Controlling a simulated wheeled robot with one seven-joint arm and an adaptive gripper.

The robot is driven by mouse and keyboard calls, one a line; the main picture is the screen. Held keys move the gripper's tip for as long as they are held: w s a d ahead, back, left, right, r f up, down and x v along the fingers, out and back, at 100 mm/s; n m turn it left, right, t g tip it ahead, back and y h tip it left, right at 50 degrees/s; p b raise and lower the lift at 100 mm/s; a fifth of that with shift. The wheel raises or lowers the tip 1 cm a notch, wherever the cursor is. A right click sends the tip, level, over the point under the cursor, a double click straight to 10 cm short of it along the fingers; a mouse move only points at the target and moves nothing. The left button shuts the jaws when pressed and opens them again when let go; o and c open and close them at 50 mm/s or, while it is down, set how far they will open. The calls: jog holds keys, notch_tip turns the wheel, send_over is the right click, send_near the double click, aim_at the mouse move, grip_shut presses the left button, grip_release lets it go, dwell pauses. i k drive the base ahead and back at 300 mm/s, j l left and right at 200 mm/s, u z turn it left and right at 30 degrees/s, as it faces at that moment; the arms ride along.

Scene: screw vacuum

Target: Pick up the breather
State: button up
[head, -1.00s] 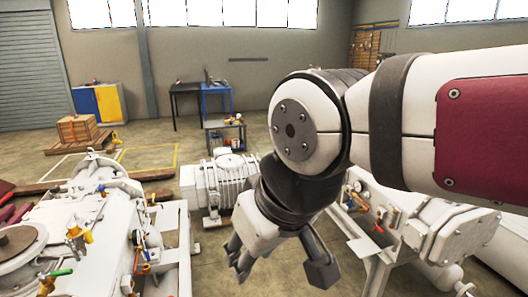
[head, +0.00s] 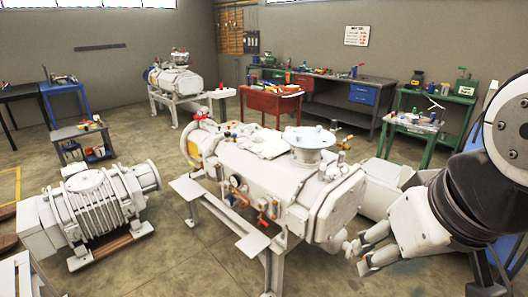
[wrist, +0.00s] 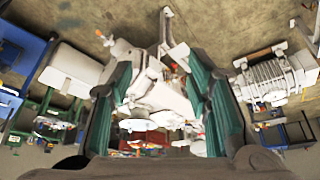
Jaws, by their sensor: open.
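I cannot pick out the breather for certain in either view; several small fittings are too small to tell apart. My gripper (head: 362,252) is open at the right of the head view, in front of the right end of the large white screw vacuum pump (head: 262,165). In the wrist view my gripper (wrist: 165,95) shows its two teal-padded fingers spread wide, with nothing held between them. The white pump shows beyond the fingers, at a distance. A gauge, red handles and small brass and red fittings sit on the pump's side and top.
A ribbed white machine (head: 92,205) stands on the floor at left. Another white pump (head: 175,80) stands at the back. A red cabinet (head: 268,106), a dark workbench (head: 335,95) and a green table (head: 425,108) line the right back. Open floor lies between the machines.

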aim_at(342, 155)
jog(key=z, duration=0.55)
jog(key=i+j+z, duration=0.15)
jog(key=z, duration=0.25)
jog(key=i+j+z, duration=0.2)
jog(key=z, duration=0.15)
jog(key=i+j, duration=0.15)
jog(key=j, duration=0.2)
jog(key=i+j+z, duration=0.1)
jog(key=i+j, duration=0.25)
jog(key=j, duration=0.3)
jog(key=i+j+z, duration=0.1)
jog(key=j, duration=0.25)
jog(key=i+j+z, duration=0.1)
jog(key=j, duration=0.25)
jog(key=i+j, duration=0.25)
jog(key=j+z, duration=0.05)
jog(key=j, duration=0.05)
